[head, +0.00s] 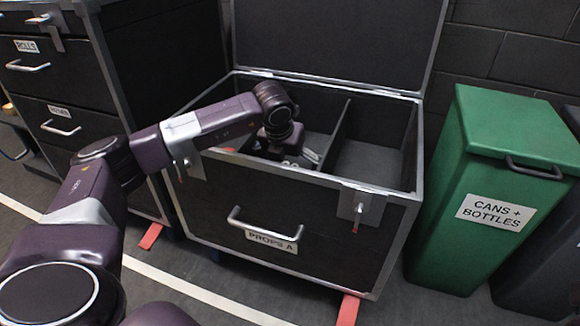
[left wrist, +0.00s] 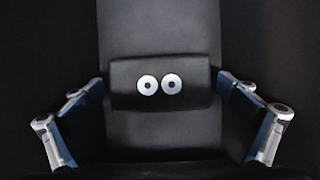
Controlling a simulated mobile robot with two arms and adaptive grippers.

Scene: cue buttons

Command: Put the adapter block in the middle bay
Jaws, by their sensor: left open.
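The adapter block, a black block (left wrist: 160,98) with two white rings on its face, lies in the middle of the left wrist view on a dark grey strip. My left gripper (left wrist: 160,84) is open, with one finger on each side of the block and a gap at both sides. In the head view my left gripper (head: 300,158) reaches down inside the open case (head: 225,195) labelled PROPS A, left of a divider (head: 337,130). My arm hides much of that side, so I cannot tell which bay is the middle one. My right gripper is not in view.
The case's raised lid (head: 335,40) stands behind it. The bay (head: 368,165) right of the divider looks empty. A green bin (head: 500,150) marked CANS + BOTTLES stands to the right. A black drawer cabinet (head: 130,70) stands to the left.

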